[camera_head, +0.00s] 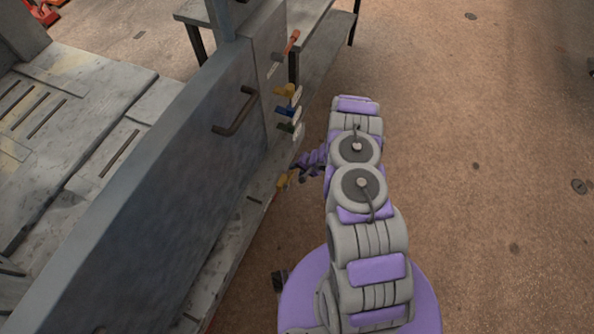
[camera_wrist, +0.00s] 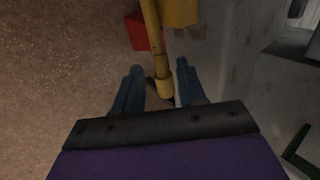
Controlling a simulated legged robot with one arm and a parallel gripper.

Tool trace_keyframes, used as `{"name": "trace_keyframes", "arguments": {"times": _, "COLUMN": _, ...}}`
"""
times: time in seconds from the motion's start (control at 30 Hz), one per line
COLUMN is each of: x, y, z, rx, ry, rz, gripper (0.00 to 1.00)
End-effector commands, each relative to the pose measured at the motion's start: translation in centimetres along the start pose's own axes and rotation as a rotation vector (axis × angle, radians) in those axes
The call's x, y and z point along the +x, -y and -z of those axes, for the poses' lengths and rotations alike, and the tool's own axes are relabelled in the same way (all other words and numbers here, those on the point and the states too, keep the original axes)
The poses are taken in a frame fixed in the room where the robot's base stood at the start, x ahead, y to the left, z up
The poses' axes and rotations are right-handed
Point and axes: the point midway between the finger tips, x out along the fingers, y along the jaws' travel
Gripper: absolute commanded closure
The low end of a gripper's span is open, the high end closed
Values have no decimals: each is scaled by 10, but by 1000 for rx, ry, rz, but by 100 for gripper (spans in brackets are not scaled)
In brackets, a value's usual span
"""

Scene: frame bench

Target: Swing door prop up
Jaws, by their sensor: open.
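A yellow rod (camera_wrist: 156,48), which looks like the door prop, hangs from a thicker yellow part (camera_wrist: 180,12) in the wrist view. Its lower end lies between the two blue fingers of my gripper (camera_wrist: 157,78). The fingers are apart, one on each side of the rod, and I cannot tell whether either touches it. In the head view my gripper (camera_head: 312,160) is at the side of the grey panel, and a small yellow piece (camera_head: 284,181) shows beside it. The rest of the rod is hidden there. The large grey door panel (camera_head: 170,150) has a dark bar handle (camera_head: 236,112).
Yellow (camera_head: 286,90), blue (camera_head: 286,110) and dark green (camera_head: 291,128) knobs and an orange lever (camera_head: 291,42) stick out above my gripper. A grey bench (camera_head: 325,40) stands behind. A red block (camera_wrist: 136,30) lies beyond the rod.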

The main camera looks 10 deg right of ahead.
Motion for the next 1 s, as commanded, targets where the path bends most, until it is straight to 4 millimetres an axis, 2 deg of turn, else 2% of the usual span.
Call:
{"name": "trace_keyframes", "arguments": {"times": 0.13, "x": 9, "y": 0, "z": 0, "rx": -1, "ry": -1, "rz": 0, "gripper": 60}}
{"name": "trace_keyframes", "arguments": {"times": 0.43, "x": 10, "y": 1, "z": 1, "rx": 0, "ry": -1, "rz": 0, "gripper": 60}}
{"name": "trace_keyframes", "arguments": {"times": 0.83, "x": 10, "y": 0, "z": 0, "rx": 0, "ry": -1, "rz": -1, "gripper": 98}}
{"name": "trace_keyframes", "arguments": {"times": 1.0, "x": 10, "y": 0, "z": 0, "rx": 0, "ry": -1, "rz": -1, "gripper": 100}}
